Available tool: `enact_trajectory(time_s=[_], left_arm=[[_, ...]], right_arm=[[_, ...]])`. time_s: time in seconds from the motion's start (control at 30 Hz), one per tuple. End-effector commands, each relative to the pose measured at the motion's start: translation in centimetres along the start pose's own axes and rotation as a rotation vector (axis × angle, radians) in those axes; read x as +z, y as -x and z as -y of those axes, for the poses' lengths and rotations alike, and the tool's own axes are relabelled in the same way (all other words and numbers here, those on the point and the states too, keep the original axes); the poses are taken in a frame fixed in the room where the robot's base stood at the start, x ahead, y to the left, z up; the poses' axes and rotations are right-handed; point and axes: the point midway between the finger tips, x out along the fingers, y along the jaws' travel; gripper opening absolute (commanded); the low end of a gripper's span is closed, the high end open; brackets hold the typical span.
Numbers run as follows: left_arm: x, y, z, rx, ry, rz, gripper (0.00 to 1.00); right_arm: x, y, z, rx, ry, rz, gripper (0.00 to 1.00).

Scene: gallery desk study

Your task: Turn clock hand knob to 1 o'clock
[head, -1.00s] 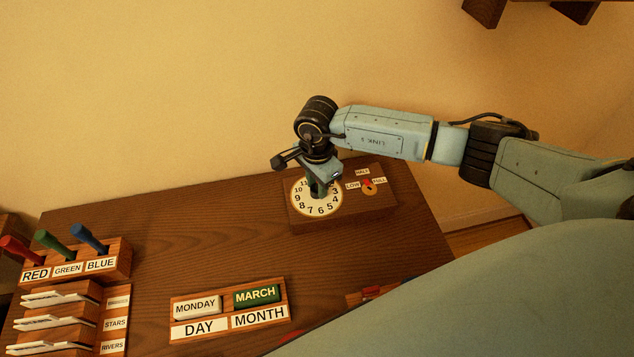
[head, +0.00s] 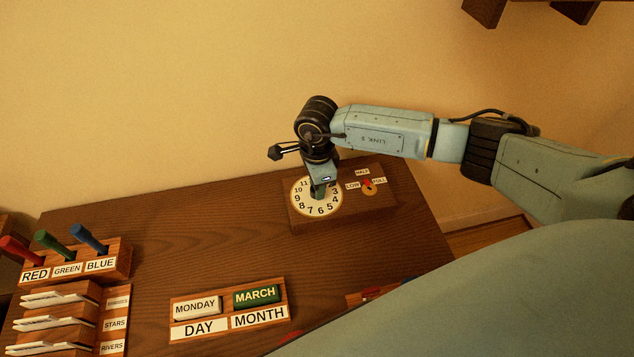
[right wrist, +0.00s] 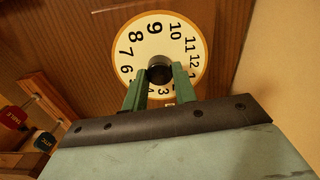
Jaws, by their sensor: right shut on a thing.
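The clock dial (head: 299,205) is a round white face with black numbers on a dark wooden board (head: 376,207) at the back of the desk. It also shows in the right wrist view (right wrist: 126,58). My right gripper (head: 319,195) points down over the dial's middle. In the right wrist view its two green fingers (right wrist: 160,77) are shut on the dark round knob (right wrist: 159,70) at the dial's centre, one finger on each side. I cannot make out the clock hand; the fingers cover part of the dial. My left gripper is not in view.
A small dial (head: 369,189) with LOW, HALF and FULL labels sits right of the clock. A DAY/MONTH holder (head: 230,320) stands in front. A colour peg block (head: 118,262) and card rack (head: 113,322) are at left. The middle desk is bare.

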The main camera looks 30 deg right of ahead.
Motion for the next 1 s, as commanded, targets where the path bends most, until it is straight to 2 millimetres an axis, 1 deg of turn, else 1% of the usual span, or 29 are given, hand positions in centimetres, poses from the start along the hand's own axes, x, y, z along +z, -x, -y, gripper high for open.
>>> enact_trajectory(time_s=[0.1,0.13,0.27,0.3,0.57,0.67,0.77,0.87,1.0], left_arm=[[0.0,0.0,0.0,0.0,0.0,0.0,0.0],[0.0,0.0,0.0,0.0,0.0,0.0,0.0],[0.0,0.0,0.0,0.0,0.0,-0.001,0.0],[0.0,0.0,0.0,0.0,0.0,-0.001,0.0],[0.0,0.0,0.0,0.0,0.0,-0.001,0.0],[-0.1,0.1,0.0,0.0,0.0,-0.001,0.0],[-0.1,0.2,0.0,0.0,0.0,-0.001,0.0],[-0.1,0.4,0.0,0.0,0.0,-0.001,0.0],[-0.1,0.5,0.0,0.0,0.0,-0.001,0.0]], right_arm=[[-0.1,0.1,0.1,-0.001,0.0,-0.001,0.05],[-0.1,0.1,0.1,-0.001,0.0,-0.001,0.3],[-0.1,0.0,0.1,-0.001,0.0,-0.001,0.47],[-0.1,0.0,0.0,-0.001,0.0,-0.001,0.49],[0.0,0.1,0.0,-0.001,0.001,0.0,0.49],[0.0,0.7,0.1,-0.001,0.001,0.0,0.49],[0.0,2.2,0.1,-0.004,0.001,0.002,0.49],[0.0,4.3,0.1,-0.005,0.002,0.001,0.49],[0.0,7.6,0.2,-0.006,0.002,0.001,0.49]])
